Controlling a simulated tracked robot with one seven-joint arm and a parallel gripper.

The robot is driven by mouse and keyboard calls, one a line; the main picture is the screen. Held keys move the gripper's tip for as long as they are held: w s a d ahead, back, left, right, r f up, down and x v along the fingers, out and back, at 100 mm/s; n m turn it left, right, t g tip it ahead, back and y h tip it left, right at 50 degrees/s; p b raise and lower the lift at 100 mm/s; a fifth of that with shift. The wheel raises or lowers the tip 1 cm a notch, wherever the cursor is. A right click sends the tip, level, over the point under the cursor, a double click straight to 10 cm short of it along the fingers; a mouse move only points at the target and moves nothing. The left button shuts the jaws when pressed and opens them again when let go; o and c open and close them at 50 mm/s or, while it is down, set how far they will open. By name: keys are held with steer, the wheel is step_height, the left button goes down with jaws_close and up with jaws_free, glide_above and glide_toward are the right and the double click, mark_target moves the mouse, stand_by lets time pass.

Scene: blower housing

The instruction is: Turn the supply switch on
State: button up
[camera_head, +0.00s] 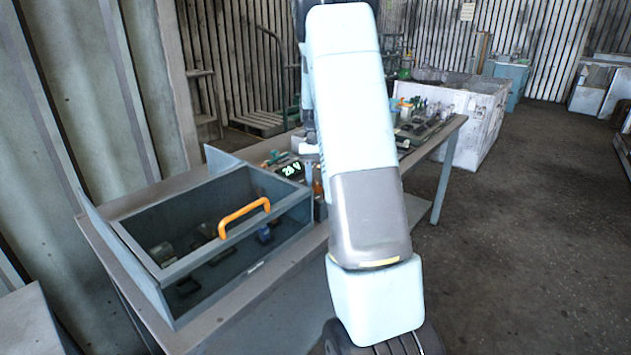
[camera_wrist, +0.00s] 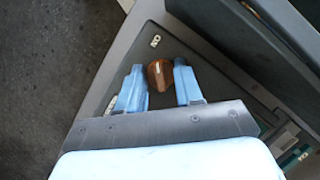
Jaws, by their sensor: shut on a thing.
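The supply switch shows in the wrist view as an orange-brown knob (camera_wrist: 159,74) with a pale line on top, set on a dark panel (camera_wrist: 184,52). A small white label (camera_wrist: 155,41), which looks like "ON", lies just above the knob; another pale label (camera_wrist: 111,104) is partly hidden by the left finger. My gripper (camera_wrist: 159,84) has its two light-blue fingers on either side of the knob and is shut on it. In the head view my arm hides the gripper and most of the panel. A green lit display (camera_head: 291,170) reading about 26 V shows beside my arm.
An open-topped grey housing (camera_head: 205,284) with an orange handle (camera_head: 244,216) stands on the bench to the left. Small tools and parts (camera_head: 425,120) lie on the bench's far end. A white crate (camera_head: 481,123) stands behind; the floor at right is clear.

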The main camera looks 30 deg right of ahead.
steer(key=o, duration=1)
steer(key=v, duration=1.3)
steer(key=shift+r, duration=0.35)
steer(key=shift+w, duration=0.1)
